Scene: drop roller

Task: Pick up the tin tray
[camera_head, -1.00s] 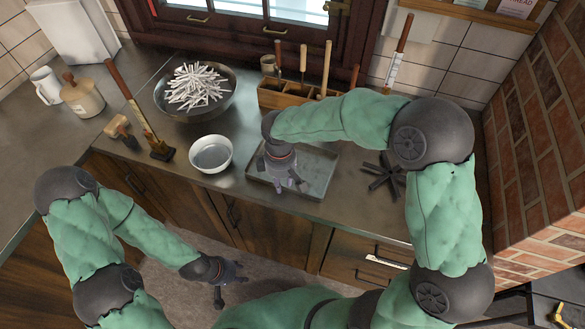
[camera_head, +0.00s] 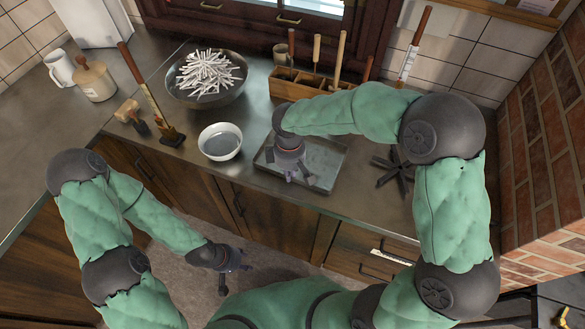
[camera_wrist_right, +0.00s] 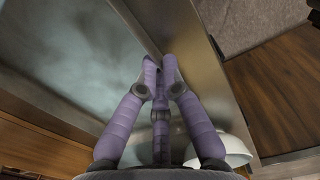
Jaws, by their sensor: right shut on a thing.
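The tin tray (camera_head: 326,162) is a shallow grey metal rectangle near the counter's front edge. It also shows in the right wrist view (camera_wrist_right: 70,45), with a cloudy grey floor and a raised rim. My right gripper (camera_head: 298,178) is over the tray's front left part. In the wrist view my right gripper (camera_wrist_right: 161,66) has its purple fingers shut on the tray's rim. The tray looks level, and I cannot tell whether it is off the counter. My left gripper (camera_head: 236,268) hangs empty in front of the cabinets, its fingers spread.
A white bowl (camera_head: 220,142) stands close left of the tray. A dark bowl of white sticks (camera_head: 206,78) and a wooden tool box (camera_head: 300,84) stand behind. A black star-shaped object (camera_head: 394,168) lies right of the tray. A brick wall (camera_head: 545,150) bounds the right.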

